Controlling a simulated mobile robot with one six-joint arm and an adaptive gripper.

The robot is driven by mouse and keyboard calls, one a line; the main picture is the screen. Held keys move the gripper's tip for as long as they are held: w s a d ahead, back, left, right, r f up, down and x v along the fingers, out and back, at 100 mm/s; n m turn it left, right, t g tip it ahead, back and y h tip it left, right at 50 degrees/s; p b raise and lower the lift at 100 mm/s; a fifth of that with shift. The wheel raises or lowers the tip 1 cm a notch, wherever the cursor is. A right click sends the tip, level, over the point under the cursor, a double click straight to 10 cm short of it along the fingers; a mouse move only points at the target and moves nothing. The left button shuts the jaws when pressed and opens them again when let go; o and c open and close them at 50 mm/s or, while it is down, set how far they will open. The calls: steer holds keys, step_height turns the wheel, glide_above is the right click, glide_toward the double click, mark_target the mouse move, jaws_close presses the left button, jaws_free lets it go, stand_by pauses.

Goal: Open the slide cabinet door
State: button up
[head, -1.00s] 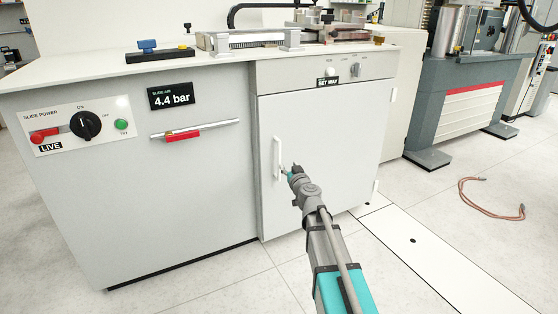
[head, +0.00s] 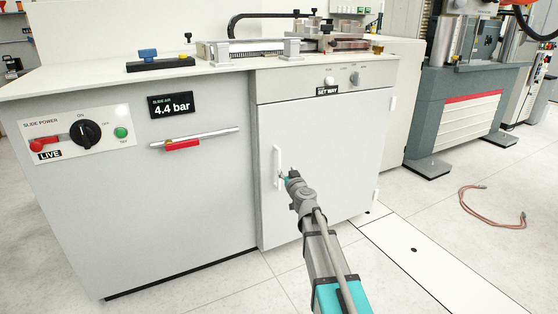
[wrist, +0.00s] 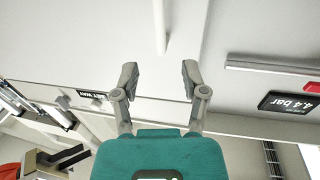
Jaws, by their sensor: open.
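The slide cabinet door (head: 335,150) is a pale grey panel and looks shut, flush with the cabinet. Its white vertical handle (head: 278,165) is near the door's left edge. My gripper (head: 285,177) is in front of the door, close by the handle's lower part. In the wrist view, my gripper (wrist: 160,75) is open with nothing between its fingers. The handle (wrist: 162,28) lies ahead of the gap between the fingertips there, apart from both. The fingers are small in the head view, so contact with the handle cannot be told there.
Left of the door are a power panel (head: 85,132) labelled LIVE, a 4.4 bar display (head: 171,104) and a rail with a red piece (head: 182,144). A SET WAY label (head: 327,91) is above the door. A brown cable (head: 490,215) lies on the floor at right.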

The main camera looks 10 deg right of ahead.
mark_target(280, 160)
steer(key=w, duration=0.3)
steer(key=w+a, duration=0.1)
steer(key=w, duration=0.6)
steer(key=shift+w+a, duration=0.15)
steer(key=shift+w, duration=0.05)
jaws_close()
